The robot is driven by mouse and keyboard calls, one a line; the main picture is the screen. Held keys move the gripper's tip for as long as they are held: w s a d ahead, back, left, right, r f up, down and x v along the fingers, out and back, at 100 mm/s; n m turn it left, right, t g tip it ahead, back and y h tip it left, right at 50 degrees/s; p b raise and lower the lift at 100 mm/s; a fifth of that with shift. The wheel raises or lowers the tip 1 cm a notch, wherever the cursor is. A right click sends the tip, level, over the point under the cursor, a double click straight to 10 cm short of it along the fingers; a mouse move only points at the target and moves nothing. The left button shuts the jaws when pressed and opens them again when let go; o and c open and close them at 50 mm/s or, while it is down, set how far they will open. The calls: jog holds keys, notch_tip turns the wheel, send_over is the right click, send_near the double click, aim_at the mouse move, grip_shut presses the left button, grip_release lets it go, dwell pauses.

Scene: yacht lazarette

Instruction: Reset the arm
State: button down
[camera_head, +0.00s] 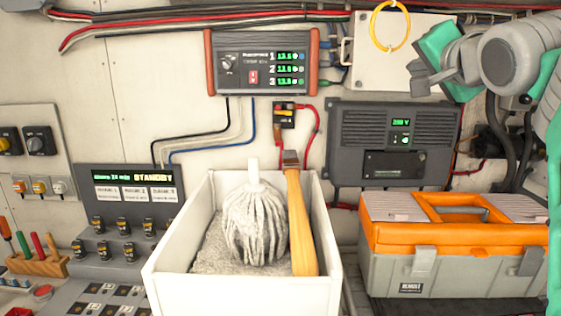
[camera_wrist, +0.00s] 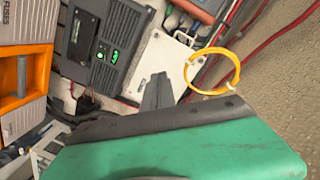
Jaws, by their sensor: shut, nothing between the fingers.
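My arm comes in from the right in the head view, with grey joints and green covers. My gripper (camera_head: 420,87) is raised at the upper right, in front of the white panel (camera_head: 375,72) and above the dark grey charger unit (camera_head: 345,125). It is shut and empty. In the wrist view, a green and dark grey part of my arm's end fills the lower middle, and the dark shut fingers (camera_wrist: 157,93) stick up beyond it. Nothing is held between them.
A yellow ring (camera_head: 372,26) hangs by the white panel, close to my gripper. Below stand an orange-lidded toolbox (camera_head: 390,240) and a white bin (camera_head: 245,292) with a mop head and wooden-handled tool. Cables run along the top wall.

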jog(key=s+d+f+n+g+h, duration=0.1)
jog(key=s+d+f+n+g, duration=0.2)
jog(key=f, duration=1.2)
jog(key=d+f+n+g+h, duration=0.15)
jog(key=d+f+g, duration=0.4)
jog(key=f, duration=1.05)
jog(key=s+a+f+n+g+y, duration=0.1)
jog(key=s+a+f+g, duration=0.1)
jog(key=s+a+f, duration=0.45)
jog(key=s+a+f+n+g, duration=0.1)
jog(key=s+f, duration=0.3)
jog(key=f, duration=0.6)
jog(key=s+a+f+n+g+y, duration=0.1)
jog(key=s+a+f+g, duration=0.1)
jog(key=s+a+f, duration=0.35)
jog(key=a+n, duration=0.1)
jog(key=a, duration=0.1)
jog(key=a+n, duration=0.1)
jog(key=a, duration=0.2)
jog(key=shift+a+f+n+t+y, duration=0.1)
jog(key=shift+n+t+y, duration=0.25)
